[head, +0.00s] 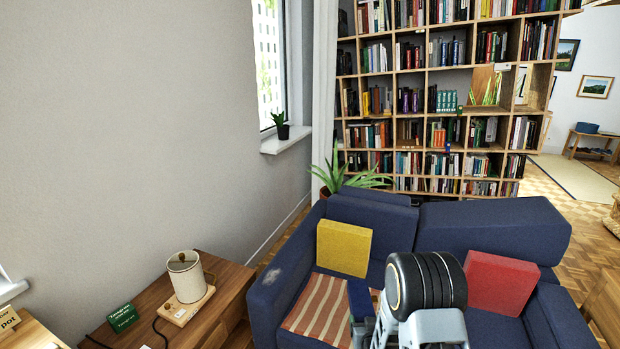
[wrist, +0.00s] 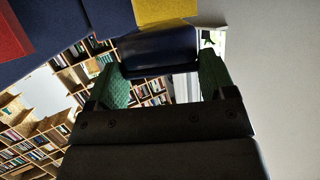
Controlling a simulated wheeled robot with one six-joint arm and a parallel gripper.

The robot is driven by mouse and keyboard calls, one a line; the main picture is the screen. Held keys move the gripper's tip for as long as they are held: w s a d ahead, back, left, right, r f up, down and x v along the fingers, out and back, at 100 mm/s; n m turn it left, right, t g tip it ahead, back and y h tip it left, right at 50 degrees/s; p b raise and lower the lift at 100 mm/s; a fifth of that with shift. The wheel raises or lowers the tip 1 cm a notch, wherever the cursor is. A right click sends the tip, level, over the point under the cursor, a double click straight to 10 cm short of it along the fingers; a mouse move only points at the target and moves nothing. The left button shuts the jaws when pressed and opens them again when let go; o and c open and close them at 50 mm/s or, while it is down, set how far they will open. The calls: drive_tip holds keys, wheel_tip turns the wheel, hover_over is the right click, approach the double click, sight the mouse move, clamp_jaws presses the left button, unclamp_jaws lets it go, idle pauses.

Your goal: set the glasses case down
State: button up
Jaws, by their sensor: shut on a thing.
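The glasses case (wrist: 158,52) is dark blue and smooth, and it spans the gap between the two green finger pads in the wrist view. My gripper (wrist: 165,75) is shut on it, with one pad at each end. In the head view, a dark blue piece that looks like the case (head: 360,299) shows at the left of my wrist, in front of the sofa. My arm hides much of the gripper there. The case appears held in the air, touching only the pads.
A navy sofa (head: 272,292) has a yellow cushion (head: 343,248), a red cushion (head: 501,282) and a striped throw (head: 322,309). A bookcase (head: 430,78) stands behind.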

wheel_tip(320, 180, up, 7)
drive_tip(key=p, duration=0.5)
drive_tip(key=s+d+f+m+h+b, duration=0.2)
drive_tip(key=d+f+b, duration=0.15)
drive_tip(key=d, duration=0.45)
drive_tip(key=s+d+f+m+g+h+b, duration=0.1)
drive_tip(key=s+d+f+h+b, duration=0.2)
drive_tip(key=d, duration=0.5)
drive_tip(key=s+d+f+m+h+b, duration=0.1)
drive_tip(key=d+f+m+b, duration=0.15)
drive_tip(key=d+b, duration=0.4)
drive_tip(key=s+d+f+n+y+b, duration=0.1)
drive_tip(key=s+d+f+b, duration=0.3)
drive_tip(key=s, duration=0.3)
drive_tip(key=s+d+f+n+y+b, duration=0.1)
drive_tip(key=s+d+f+b, duration=0.3)
drive_tip(key=s+d, duration=0.3)
drive_tip(key=shift+s+d+f, duration=0.15)
drive_tip(key=shift+s+f, duration=0.05)
drive_tip(key=shift+f, duration=0.5)
